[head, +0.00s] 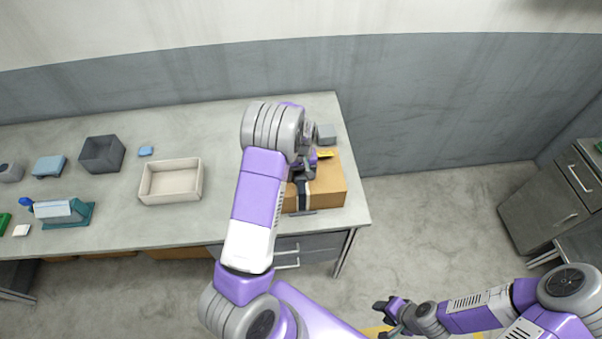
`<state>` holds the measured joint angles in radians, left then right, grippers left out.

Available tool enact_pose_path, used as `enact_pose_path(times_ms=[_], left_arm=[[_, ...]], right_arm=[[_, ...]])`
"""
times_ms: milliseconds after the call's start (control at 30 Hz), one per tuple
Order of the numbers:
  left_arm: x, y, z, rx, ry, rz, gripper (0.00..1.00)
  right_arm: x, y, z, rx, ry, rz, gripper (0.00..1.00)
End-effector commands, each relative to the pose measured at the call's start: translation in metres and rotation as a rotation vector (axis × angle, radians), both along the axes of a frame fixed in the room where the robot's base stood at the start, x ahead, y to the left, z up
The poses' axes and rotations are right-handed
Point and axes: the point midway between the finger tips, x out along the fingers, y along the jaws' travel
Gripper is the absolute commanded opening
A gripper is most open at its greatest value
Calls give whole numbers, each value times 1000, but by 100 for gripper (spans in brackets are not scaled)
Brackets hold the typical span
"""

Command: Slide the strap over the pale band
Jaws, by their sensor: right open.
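A brown cardboard box (328,186) sits at the right end of the workbench. A dark strap (303,196) runs down its front part, with a narrow pale band (310,194) showing along the strap's right side. How far the strap covers the band is hard to tell. My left gripper (304,174) is over the box at the strap's upper part, largely hidden by my own arm; I cannot tell whether its fingers hold the strap. My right gripper (385,318) is open and empty, low over the floor, away from the bench.
A yellow item (325,154) lies at the box's far side, near a grey block (327,133). A grey cabinet (535,209) stands at right.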

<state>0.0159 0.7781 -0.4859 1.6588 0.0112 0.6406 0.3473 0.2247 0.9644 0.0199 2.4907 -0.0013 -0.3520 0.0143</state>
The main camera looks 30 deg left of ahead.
Motion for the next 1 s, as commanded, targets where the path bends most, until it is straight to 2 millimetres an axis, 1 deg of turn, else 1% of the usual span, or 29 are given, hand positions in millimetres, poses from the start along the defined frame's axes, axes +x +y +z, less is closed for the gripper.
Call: enact_pose_path(times_ms=[167,267,500,600,700,800,1000], left_arm=[[0,0,1,1,-1,0,72],[1,0,10,1,-4,0,72],[1,0,50,0,-5,-1,72],[1,0,64,0,-4,0,72],[0,0,72,0,-1,0,72],[0,0,76,0,-1,0,72],[0,0,76,1,-1,0,72]], right_arm=[[0,0,0,0,0,0,43],[0,0,-1,0,0,0,43],[0,0,-3,0,0,0,43],[0,0,-4,0,0,0,43],[0,0,-4,0,0,0,43],[0,0,-4,0,0,0,43],[0,0,-4,0,0,0,43]])
